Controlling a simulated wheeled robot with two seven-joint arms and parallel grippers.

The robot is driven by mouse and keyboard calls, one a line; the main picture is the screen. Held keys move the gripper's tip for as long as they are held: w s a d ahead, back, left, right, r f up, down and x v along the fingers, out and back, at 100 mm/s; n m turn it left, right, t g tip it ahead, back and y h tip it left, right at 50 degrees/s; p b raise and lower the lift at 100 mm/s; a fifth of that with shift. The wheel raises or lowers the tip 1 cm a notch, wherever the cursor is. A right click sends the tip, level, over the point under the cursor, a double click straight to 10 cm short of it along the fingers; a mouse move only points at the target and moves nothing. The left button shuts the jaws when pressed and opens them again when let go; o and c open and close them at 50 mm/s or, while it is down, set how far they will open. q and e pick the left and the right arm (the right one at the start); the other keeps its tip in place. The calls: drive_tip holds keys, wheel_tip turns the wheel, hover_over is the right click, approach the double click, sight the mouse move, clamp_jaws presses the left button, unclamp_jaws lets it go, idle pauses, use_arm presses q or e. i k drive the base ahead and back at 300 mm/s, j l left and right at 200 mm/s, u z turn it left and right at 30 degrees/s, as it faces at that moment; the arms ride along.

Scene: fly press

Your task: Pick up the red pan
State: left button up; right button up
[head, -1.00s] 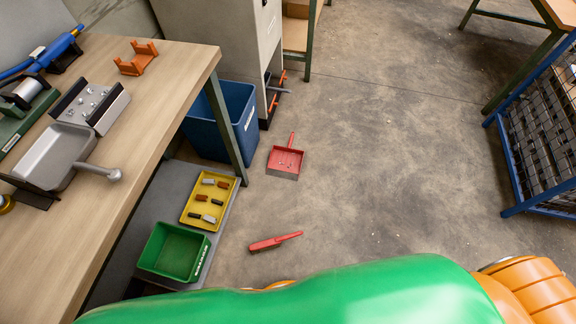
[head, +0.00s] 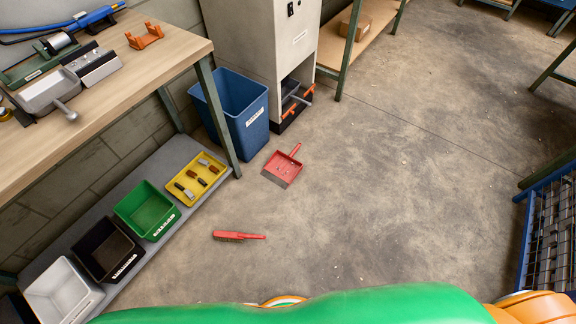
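The red pan (head: 283,168) is a small dustpan lying on the concrete floor, with its handle pointing up and right in the head view. A few small light bits lie in it. It is just right of the blue bin. A red brush (head: 239,235) lies on the floor nearer to me, below the pan in the picture. Neither of my grippers shows in the head view. Nothing is touching the pan.
A workbench (head: 140,85) stands at left, with a low shelf (head: 102,219) holding several trays. A blue bin (head: 239,115) and a grey cabinet (head: 262,45) stand behind the pan. A blue wire cage (head: 550,225) is at right. The middle floor is clear.

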sight(283, 161)
drive_tip(key=i+l+u, duration=0.1)
drive_tip(key=l, duration=0.2)
drive_tip(key=i+l+u, duration=0.1)
drive_tip(key=l, duration=0.25)
drive_tip(key=i+l+u, duration=0.1)
drive_tip(key=l, duration=0.25)
drive_tip(key=i+l+u, duration=0.1)
drive_tip(key=i+l, duration=0.15)
drive_tip(key=i+l+u, duration=0.15)
drive_tip(key=l, duration=0.3)
drive_tip(key=k, duration=0.05)
